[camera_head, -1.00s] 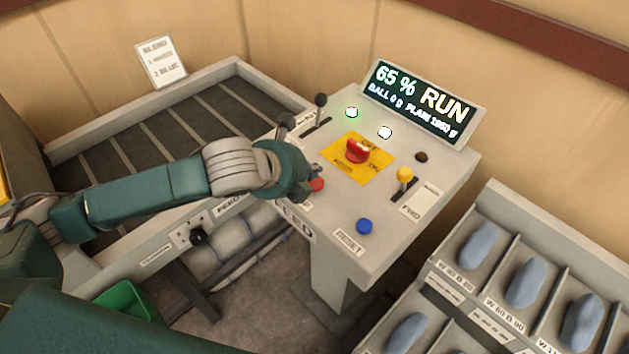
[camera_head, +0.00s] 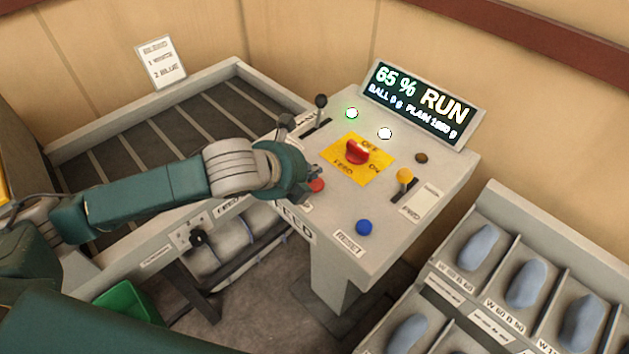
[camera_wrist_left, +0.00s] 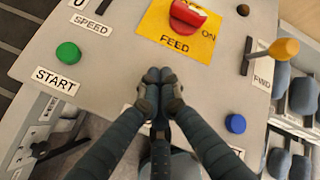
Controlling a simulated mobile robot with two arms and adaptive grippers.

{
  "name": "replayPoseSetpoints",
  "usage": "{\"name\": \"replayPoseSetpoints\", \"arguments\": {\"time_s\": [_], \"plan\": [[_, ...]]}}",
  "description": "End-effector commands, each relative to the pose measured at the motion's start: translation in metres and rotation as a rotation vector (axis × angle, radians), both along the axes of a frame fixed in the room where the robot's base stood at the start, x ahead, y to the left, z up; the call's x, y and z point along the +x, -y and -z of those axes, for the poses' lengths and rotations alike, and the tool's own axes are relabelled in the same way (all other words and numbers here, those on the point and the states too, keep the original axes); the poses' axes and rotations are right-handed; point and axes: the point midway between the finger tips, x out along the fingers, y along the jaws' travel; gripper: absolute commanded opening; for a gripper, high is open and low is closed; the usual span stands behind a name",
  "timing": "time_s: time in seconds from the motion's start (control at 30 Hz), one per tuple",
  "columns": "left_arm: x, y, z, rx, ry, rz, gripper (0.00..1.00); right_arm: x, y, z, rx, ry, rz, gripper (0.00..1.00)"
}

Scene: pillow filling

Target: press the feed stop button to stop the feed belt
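A small red button (camera_head: 316,185) shows on the grey control panel (camera_head: 335,215) in the head view, partly hidden by my left gripper (camera_head: 313,175). Its label is not readable. In the wrist view the left gripper (camera_wrist_left: 154,78) is shut with its fingertips together, nothing between them, pointing at the panel. The red button is hidden there. I cannot tell whether the fingertips touch it. A green START button (camera_wrist_left: 67,53) lies to their left. The display (camera_head: 420,104) reads 65 % RUN. My right gripper is not in view.
A red rotary knob (camera_head: 357,151) on a yellow FEED plate, a blue RESET button (camera_head: 364,227) and a yellow-topped lever (camera_head: 404,175) are close by. A dark lever (camera_head: 320,101) stands behind the gripper. Bins (camera_head: 490,270) with bluish pieces are at right.

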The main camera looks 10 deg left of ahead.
Motion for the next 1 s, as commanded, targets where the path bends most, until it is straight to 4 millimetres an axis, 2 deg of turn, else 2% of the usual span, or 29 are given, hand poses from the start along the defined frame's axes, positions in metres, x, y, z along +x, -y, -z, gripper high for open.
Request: {"name": "replayPoseSetpoints", "arguments": {"time_s": [0.33, 1.0], "plan": [[0.0, 0.0, 0.008, 0.001, -0.002, -0.001, 0.0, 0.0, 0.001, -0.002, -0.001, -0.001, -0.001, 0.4], [0.0, 0.0, 0.012, 0.0, 0.0, 0.0, 0.0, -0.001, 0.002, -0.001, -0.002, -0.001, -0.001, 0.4]]}}
